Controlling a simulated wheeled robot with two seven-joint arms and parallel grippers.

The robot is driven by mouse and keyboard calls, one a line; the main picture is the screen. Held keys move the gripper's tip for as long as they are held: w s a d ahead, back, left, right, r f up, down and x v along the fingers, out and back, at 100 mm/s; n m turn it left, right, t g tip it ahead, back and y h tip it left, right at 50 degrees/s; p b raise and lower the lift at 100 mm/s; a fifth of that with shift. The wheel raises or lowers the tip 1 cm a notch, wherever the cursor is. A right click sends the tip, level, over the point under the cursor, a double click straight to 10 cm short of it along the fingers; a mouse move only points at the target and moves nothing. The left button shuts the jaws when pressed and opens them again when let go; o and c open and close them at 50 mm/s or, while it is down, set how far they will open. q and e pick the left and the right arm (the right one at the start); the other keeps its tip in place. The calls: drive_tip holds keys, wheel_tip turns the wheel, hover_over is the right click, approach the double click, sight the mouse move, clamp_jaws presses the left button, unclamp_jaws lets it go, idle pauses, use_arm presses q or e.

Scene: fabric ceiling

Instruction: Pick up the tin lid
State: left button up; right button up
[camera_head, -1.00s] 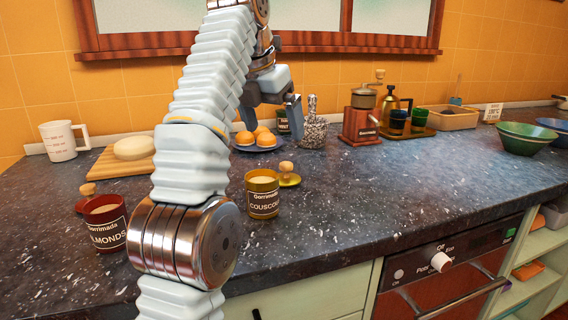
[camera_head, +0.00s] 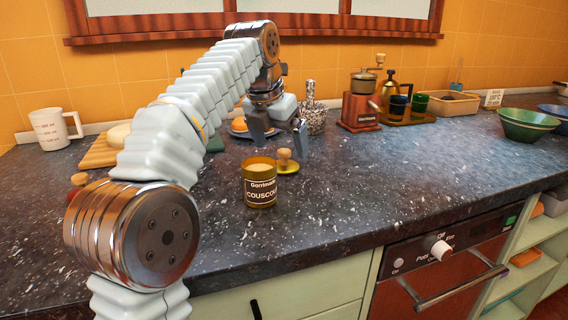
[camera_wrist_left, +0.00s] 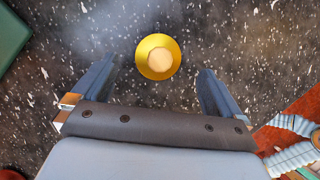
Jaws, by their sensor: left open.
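The yellow tin lid (camera_head: 287,166) with a round wooden knob lies on the dark counter, just behind and right of the open couscous tin (camera_head: 260,187). My left gripper (camera_head: 281,146) is open and empty, pointing down above the lid. In the left wrist view the lid (camera_wrist_left: 158,57) shows whole, between and slightly beyond the two fingertips (camera_wrist_left: 156,69), touching neither. My right gripper is not in view.
A speckled jar (camera_head: 313,117) and a wooden grinder (camera_head: 361,104) stand behind the gripper. A plate with orange buns (camera_head: 239,125) is partly hidden by my left arm. The counter right of the lid is clear.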

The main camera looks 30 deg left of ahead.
sight(283, 151)
use_arm(q)
drive_tip(key=x, duration=0.4)
drive_tip(key=shift+w+f, duration=0.25)
drive_tip(key=shift+f, duration=0.05)
drive_tip(key=shift+c, duration=0.5)
drive_tip(key=c, duration=1)
drive_tip(key=shift+r, duration=0.1)
